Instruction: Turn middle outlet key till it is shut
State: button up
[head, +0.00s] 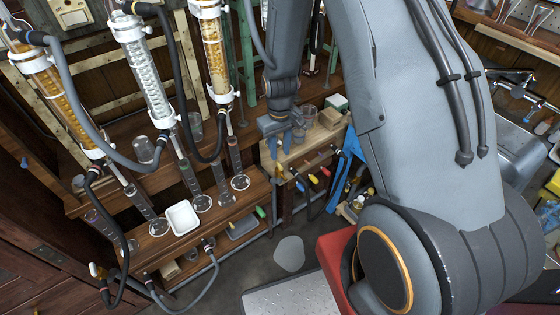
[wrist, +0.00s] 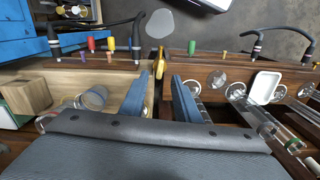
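My gripper (head: 289,146) hangs over the wooden bench in the head view, its two blue fingers pointing down. In the wrist view the fingers (wrist: 162,98) stand apart with a gap between them, so it is open and empty. Several small coloured keys sit along the bench front.
Glass condensers (head: 145,75) with dark hoses stand at the left. Glass beakers and a white tray (head: 182,218) stand on the lower wooden shelf. A glass jar (wrist: 94,97) and a wooden block (wrist: 30,95) are beside the fingers. Grey floor is open in front of the bench.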

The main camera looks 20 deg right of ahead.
aim_at(280, 165)
jog(key=shift+f+p, duration=0.5)
jog(key=shift+f, duration=2.65)
grip_shut()
